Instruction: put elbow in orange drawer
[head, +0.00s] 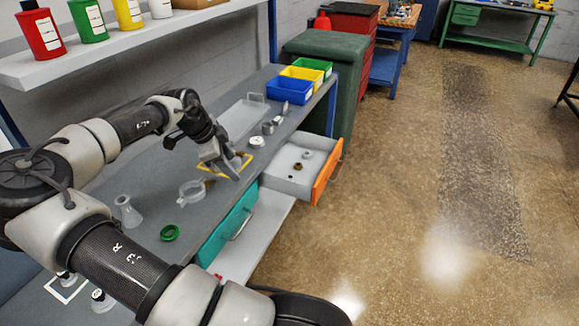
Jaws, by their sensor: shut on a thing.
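My gripper (226,170) is at the edge of the grey workbench (158,208), over a yellow square outline (246,160). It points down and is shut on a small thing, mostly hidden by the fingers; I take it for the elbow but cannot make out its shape. The orange drawer (327,172) is pulled open to the right of my gripper. Its grey tray holds a few small parts, among them a brownish ring (297,166) and a pale round piece (307,154). My gripper is left of the drawer, not over it.
A teal drawer (228,222) is nearer me under the bench. A clear flanged part (192,191), a green ring (169,232) and a glass funnel (128,210) stand on the bench. Blue, yellow and green bins (290,90) are at its far end. Floor on the right is clear.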

